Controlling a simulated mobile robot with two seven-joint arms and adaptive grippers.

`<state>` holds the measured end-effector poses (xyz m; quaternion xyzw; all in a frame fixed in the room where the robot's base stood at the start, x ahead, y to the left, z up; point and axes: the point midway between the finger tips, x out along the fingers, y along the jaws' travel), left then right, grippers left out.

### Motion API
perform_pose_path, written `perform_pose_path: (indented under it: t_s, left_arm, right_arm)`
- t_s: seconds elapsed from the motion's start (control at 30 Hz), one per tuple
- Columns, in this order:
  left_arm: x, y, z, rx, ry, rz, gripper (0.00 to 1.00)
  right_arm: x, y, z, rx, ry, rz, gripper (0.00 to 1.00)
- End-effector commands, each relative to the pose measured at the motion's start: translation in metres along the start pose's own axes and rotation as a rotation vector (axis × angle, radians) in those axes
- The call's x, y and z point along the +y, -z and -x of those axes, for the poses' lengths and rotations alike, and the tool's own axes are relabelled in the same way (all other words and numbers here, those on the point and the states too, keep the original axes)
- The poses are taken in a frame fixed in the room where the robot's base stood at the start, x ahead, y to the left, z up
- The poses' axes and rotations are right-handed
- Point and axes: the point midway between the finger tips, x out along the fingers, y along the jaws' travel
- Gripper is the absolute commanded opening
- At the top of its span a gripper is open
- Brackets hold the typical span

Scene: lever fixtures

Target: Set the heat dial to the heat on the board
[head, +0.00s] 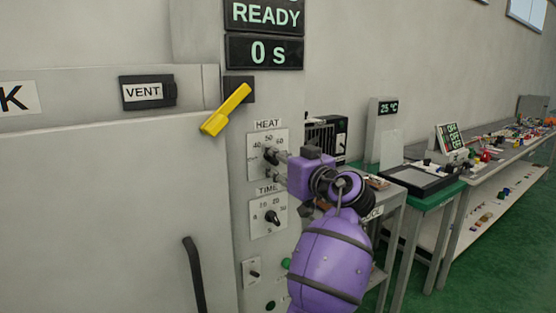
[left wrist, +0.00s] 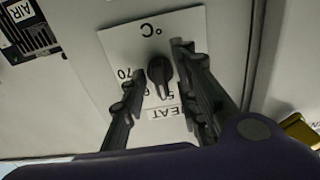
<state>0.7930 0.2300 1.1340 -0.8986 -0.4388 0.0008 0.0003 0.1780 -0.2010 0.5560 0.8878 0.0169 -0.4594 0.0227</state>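The heat dial is a black knob on a white plate (head: 283,138) marked HEAT, on the grey cabinet front. In the head view my left gripper (head: 273,166) partly covers it. In the left wrist view, which is upside down, the knob (left wrist: 160,70) sits between the two fingers of the left gripper (left wrist: 160,68). The fingers are apart, one on each side, close to the knob; I cannot tell whether they touch it. The pale mark on the knob points toward the 50 and 60 side. My right gripper is not in view.
A dark board (head: 264,51) above reads READY and 0 s. A yellow lever (head: 226,109) sticks out above left of the dial. The TIME dial (head: 271,217) is just below. A display (head: 388,107) reading 25 °C stands behind, near a green-topped table (head: 437,199).

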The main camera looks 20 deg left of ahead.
Motion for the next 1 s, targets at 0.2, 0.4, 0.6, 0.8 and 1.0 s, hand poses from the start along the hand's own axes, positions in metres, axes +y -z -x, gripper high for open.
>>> perform_pose_path:
  t_s: [0.2,0.4,0.6,0.8,1.0]
  left_arm:
    - [0.000,0.001,0.000,0.001,0.000,0.001,0.30]
    - [0.001,0.000,0.013,0.001,-0.002,0.000,0.30]
    - [0.001,0.000,0.054,0.000,-0.004,0.003,0.30]
    - [0.000,0.000,0.094,0.000,-0.002,0.001,0.30]
    - [0.000,0.000,0.116,0.000,-0.001,0.000,0.30]
  right_arm:
    - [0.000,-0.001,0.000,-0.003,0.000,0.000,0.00]
    - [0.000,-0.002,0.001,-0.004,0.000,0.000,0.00]
    - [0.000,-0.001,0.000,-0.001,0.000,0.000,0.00]
    - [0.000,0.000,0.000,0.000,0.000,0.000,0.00]
    - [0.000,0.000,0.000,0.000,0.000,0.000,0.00]
